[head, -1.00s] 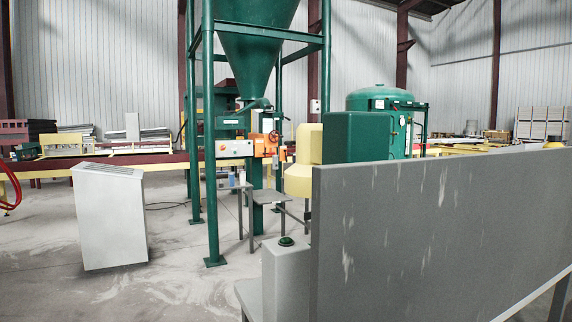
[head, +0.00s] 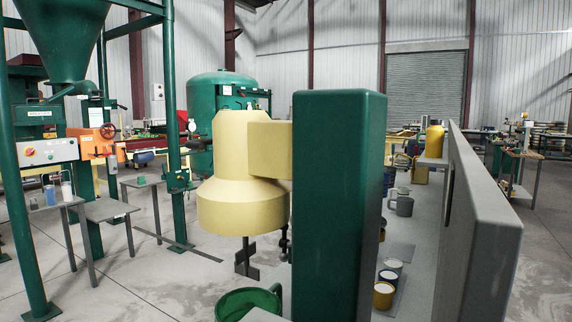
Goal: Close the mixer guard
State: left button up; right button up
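The mixer stands close in front of me in the head view. It has a green upright column (head: 338,200) and a pale yellow head (head: 240,185) with a dark paddle (head: 245,260) hanging below it. A green round bowl (head: 235,303) sits low under the paddle, cut off by the bottom edge. I cannot make out which part is the guard or how it stands. Neither of my grippers is in view.
A tall grey panel (head: 475,220) rises along the right. Between it and the column, a grey table (head: 415,265) holds a grey mug (head: 404,206), small cups (head: 384,294) and a yellow bottle (head: 434,142). A green-framed hopper stand (head: 170,130) is at left.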

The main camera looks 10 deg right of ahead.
aim_at(240, 199)
jog(key=i+j+z, duration=0.2)
jog(key=j, duration=0.2)
jog(key=i+j+z, duration=0.1)
jog(key=j+z, duration=0.35)
jog(key=j, duration=0.35)
jog(key=i+j+z, duration=0.1)
jog(key=j+z, duration=0.15)
jog(key=j, duration=0.2)
